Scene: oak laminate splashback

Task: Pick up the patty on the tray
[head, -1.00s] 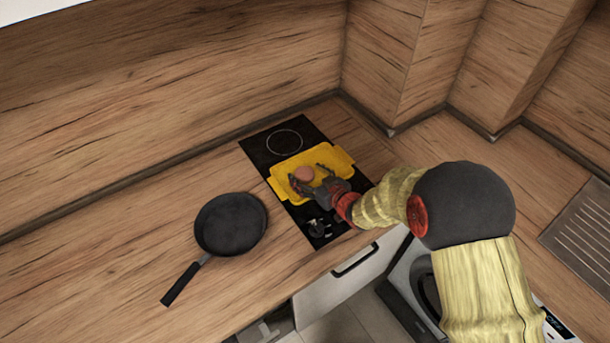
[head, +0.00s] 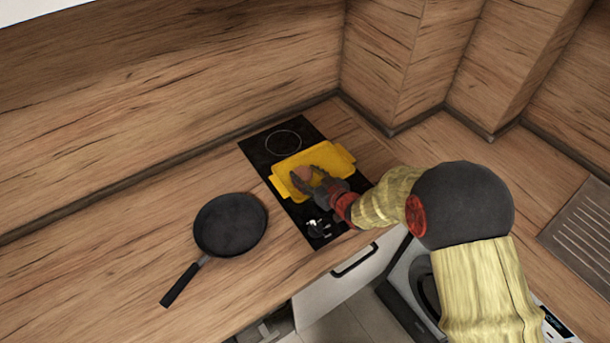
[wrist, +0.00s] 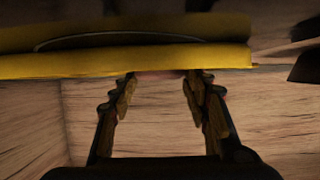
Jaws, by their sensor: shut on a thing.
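The patty (head: 303,173) is a small round brown-pink piece, partly hidden by my gripper in the head view. My gripper (head: 308,182) is at the yellow tray (head: 330,158), with its fingers on both sides of the patty and shut on it. In the wrist view my gripper (wrist: 160,84) shows its two fingers apart, with a thin pinkish edge of the patty (wrist: 160,74) between the tips. The yellow tray's rim (wrist: 120,66) crosses the upper part of that view. I cannot tell whether the patty still touches the tray.
The tray sits on a black cooktop (head: 262,152) with knobs at its front. A dark frying pan (head: 231,224) lies on the wooden counter to the left, its handle toward the front. Wooden walls close the back. A ribbed sink drainer (head: 585,225) is at the far right.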

